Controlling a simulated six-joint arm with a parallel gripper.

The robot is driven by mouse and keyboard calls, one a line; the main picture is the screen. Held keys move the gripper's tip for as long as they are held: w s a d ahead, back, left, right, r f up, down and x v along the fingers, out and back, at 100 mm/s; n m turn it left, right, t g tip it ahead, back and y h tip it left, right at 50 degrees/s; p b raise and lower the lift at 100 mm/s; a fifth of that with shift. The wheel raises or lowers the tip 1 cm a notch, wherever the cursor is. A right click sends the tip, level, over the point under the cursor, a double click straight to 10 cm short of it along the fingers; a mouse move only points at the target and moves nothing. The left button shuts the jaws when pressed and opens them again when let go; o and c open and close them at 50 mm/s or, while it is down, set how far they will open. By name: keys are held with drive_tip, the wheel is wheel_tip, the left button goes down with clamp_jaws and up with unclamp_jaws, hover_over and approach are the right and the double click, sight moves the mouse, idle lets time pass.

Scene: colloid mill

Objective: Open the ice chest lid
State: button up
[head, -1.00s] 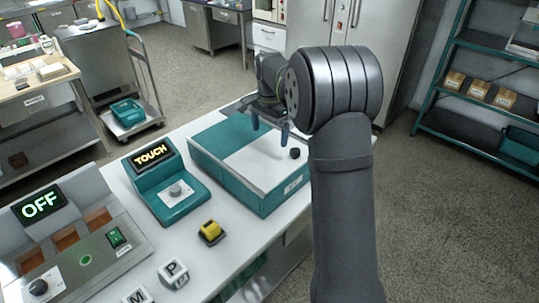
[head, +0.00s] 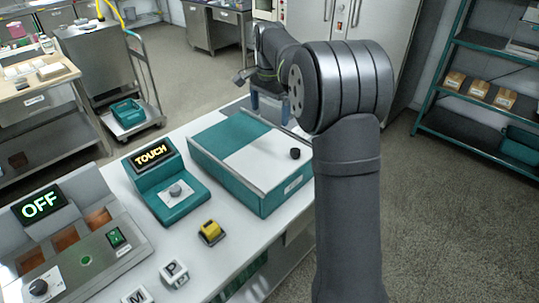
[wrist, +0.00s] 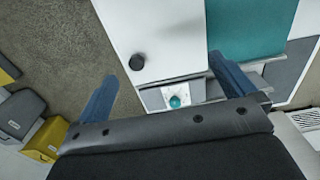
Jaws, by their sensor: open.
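The ice chest (head: 247,183) is a teal box on the white bench. Its flat top is part teal and part a white lid (head: 262,161), with a black knob (head: 295,153) near the right corner. In the wrist view the white lid (wrist: 165,25) and the black knob (wrist: 137,61) show ahead of my fingers. My gripper (head: 270,106) is open and empty, above the chest's far end in the head view. Its blue fingers are spread wide in the wrist view (wrist: 162,68), with the knob apart from both.
A teal console reading TOUCH (head: 170,185) stands left of the chest. A yellow-topped switch (head: 211,231) and lettered cubes (head: 174,272) lie in front. An OFF panel (head: 85,250) is at the left. A small green ball (wrist: 175,102) shows beside the chest in the wrist view.

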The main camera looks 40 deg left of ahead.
wheel_tip(320, 180, up, 2)
drive_tip(key=shift+r, duration=0.15)
drive_tip(key=shift+c, duration=0.4)
